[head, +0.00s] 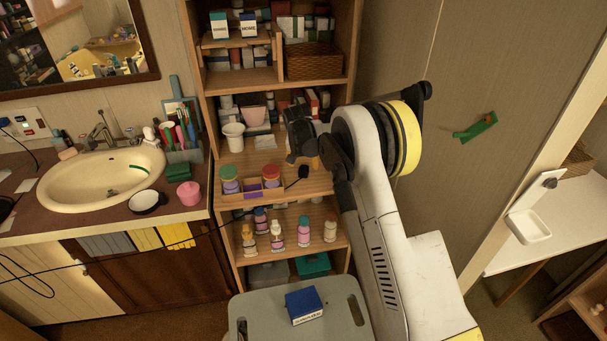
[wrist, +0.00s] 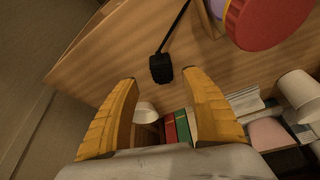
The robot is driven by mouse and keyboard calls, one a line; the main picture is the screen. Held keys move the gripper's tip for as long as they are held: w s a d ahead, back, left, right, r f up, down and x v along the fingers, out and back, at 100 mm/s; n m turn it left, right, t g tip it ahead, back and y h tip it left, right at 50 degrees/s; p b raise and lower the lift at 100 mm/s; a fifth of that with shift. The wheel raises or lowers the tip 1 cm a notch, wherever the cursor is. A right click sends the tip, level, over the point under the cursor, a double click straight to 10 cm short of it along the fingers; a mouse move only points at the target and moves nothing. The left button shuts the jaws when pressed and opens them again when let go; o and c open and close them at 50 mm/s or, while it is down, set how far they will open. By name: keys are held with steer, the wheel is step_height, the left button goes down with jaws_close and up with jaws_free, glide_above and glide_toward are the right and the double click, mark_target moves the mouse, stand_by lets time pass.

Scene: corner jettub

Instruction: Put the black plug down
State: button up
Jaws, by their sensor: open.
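The black plug (head: 304,172) lies on the middle shelf board near its front edge, with a thin black cord running from it. In the wrist view the plug (wrist: 161,68) shows just beyond and between my fingertips, on the wood. My gripper (wrist: 160,77) is open, its two yellow fingers spread apart, with nothing visibly held between them. In the head view my gripper (head: 314,162) is over the shelf, just behind and above the plug, partly hidden by my arm.
A wooden box (head: 252,189) with jars, one red-lidded (head: 270,172), stands left of the plug. Several bottles (head: 277,235) stand on the shelf below. A white cup (head: 233,136) stands behind. The cord (head: 130,246) hangs across the counter front. A stool (head: 262,308) with a blue box stands in front.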

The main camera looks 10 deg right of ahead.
mark_target(304, 169)
steer(key=b+x, duration=0.2)
steer(key=x, duration=0.3)
steer(key=shift+w+a, duration=0.15)
steer(key=shift+r, duration=0.1)
steer(key=c, duration=1.2)
jaws_close()
